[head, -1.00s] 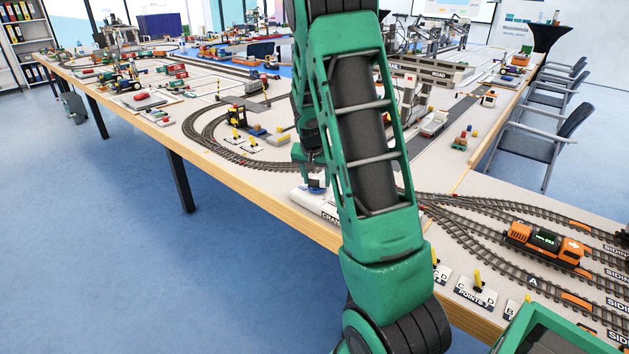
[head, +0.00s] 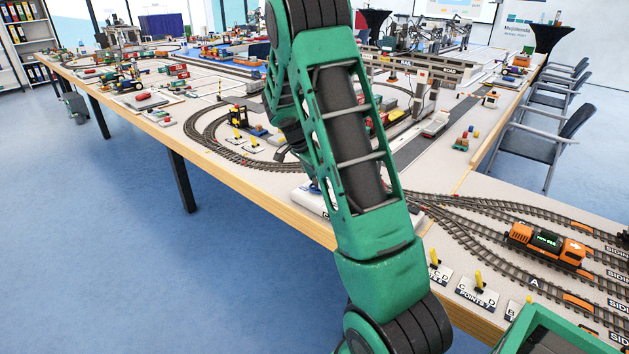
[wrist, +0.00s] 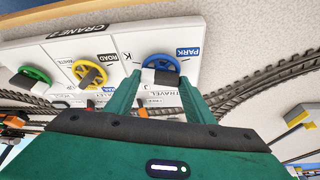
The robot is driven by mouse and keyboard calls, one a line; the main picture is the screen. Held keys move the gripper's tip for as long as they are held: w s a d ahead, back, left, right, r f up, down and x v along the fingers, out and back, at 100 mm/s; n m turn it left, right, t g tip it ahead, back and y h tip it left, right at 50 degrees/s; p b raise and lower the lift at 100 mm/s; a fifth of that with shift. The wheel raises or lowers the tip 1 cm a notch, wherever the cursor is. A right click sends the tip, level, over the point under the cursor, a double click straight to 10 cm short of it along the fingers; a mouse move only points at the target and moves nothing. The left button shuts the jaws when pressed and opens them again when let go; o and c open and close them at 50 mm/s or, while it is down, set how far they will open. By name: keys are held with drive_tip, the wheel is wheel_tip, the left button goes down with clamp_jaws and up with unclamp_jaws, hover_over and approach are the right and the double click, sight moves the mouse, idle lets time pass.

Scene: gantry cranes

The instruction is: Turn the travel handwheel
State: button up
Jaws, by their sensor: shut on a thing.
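The blue travel handwheel (wrist: 146,62) stands on a white panel (wrist: 128,43) in the wrist view, beside a blue PARK label and above a TRAVEL label. My gripper (wrist: 160,78) reaches it with one green finger on each side of its lower part. The fingers are shut on the wheel, and their exact contact is partly hidden. A yellow handwheel (wrist: 101,77) by a ROAD label and a green handwheel (wrist: 24,72) stand to its left on the same row of panels. Only part of the white panel (head: 309,199) shows.
Rails curve close beside the panels. An orange locomotive (head: 545,243) stands on the tracks at the right. Yellow point levers (head: 478,280) stand near the table's front edge. The layout table (head: 250,190) extends far back, and chairs stand to its right.

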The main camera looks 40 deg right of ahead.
drive_tip(key=shift+w+a, duration=0.2)
idle(0.3)
drive_tip(key=o, duration=1.1)
drive_tip(key=shift+c, duration=0.2)
drive_tip(key=shift+d, duration=0.1)
drive_tip(key=shift+r, duration=0.1)
drive_tip(key=v, duration=1)
drive_tip(key=shift+r, duration=0.25)
